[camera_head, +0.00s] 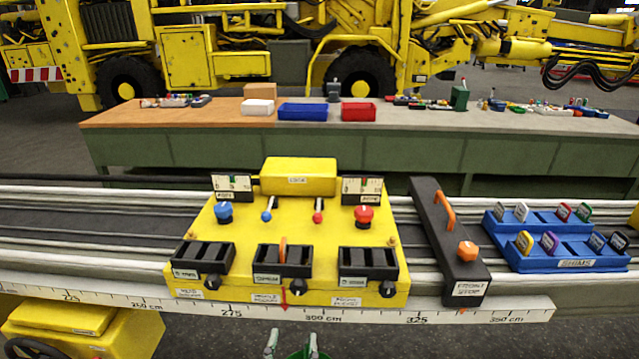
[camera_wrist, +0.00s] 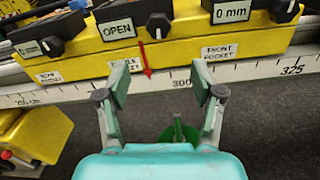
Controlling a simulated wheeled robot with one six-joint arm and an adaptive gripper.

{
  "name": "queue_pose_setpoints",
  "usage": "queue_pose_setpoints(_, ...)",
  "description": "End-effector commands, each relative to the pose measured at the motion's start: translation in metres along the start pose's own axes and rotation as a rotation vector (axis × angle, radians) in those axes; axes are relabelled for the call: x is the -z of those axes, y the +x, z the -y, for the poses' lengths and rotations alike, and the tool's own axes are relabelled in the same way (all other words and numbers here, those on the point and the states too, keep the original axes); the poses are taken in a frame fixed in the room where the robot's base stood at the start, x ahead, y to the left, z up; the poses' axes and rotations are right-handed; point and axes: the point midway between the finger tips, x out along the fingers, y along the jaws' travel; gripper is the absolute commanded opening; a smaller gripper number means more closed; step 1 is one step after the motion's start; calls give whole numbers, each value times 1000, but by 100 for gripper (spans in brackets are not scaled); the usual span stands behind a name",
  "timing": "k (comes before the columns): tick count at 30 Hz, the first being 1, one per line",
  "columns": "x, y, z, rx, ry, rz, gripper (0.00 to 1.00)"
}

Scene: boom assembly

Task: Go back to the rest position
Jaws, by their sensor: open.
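My gripper (camera_wrist: 162,95) is open and empty in the wrist view, its two fingers apart in front of the yellow fixture (camera_wrist: 85,70). The fingertips also show at the bottom edge of the head view (camera_head: 291,345). The yellow fixture stands on the rails in the head view (camera_head: 330,230), with a blue knob (camera_head: 223,211), a red knob (camera_head: 363,215) and several black pockets along its front. An orange piece (camera_head: 283,250) stands in the middle pocket. In the wrist view the middle display reads OPEN (camera_wrist: 117,27) and the right one reads 0 mm (camera_wrist: 231,12).
A white ruler (camera_head: 400,312) runs along the front of the rails. A black front stop (camera_head: 450,240) with an orange handle stands right of the fixture. Blue shim trays (camera_head: 570,258) sit farther right. A long workbench (camera_head: 300,150) and a yellow machine (camera_head: 200,60) are behind.

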Motion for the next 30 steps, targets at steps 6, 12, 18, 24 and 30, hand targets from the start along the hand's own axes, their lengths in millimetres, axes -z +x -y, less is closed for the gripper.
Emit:
queue_pose_setpoints(6,40,-22,48,-22,207,-83,67)
queue_pose_setpoints(12,82,-66,105,-23,558,-197,67)
queue_pose_setpoints(18,107,-121,154,21,940,-289,67)
queue_pose_setpoints(24,114,-181,191,100,1349,-343,67)
queue_pose_setpoints(30,106,-242,218,201,1780,-345,67)
